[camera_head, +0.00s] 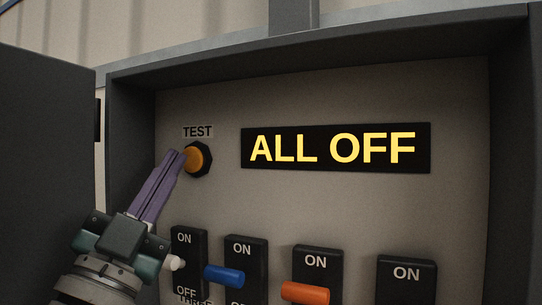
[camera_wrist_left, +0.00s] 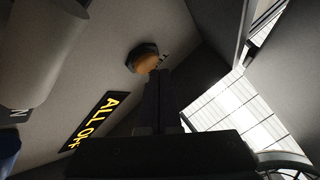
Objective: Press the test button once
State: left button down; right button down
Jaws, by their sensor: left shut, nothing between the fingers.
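The test button (camera_head: 197,158) is an orange round cap in a dark collar, under the "TEST" label on the panel. It also shows in the left wrist view (camera_wrist_left: 147,62), right beyond my fingertips. My left gripper (camera_head: 175,156) is shut and empty, its purple fingers pointing up at the button's left side. The tips are at or very close to the cap; I cannot tell whether they touch it. In the left wrist view the dark fingers (camera_wrist_left: 158,80) overlap the button's lower edge. My right gripper is not in view.
A display (camera_head: 335,147) reads "ALL OFF" in yellow. Below stand several black switches with coloured levers: white (camera_head: 175,262), blue (camera_head: 224,276) and orange (camera_head: 305,293). The cabinet door (camera_head: 45,150) stands open at the left, and a dark frame surrounds the panel.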

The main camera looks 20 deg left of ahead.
pick_arm(q)
jog(key=shift+s, duration=0.3)
jog(key=s+p, duration=0.2)
jog(key=s, duration=0.3)
jog(key=shift+a, duration=0.2)
jog(key=shift+s, duration=0.1)
dwell(0.7)
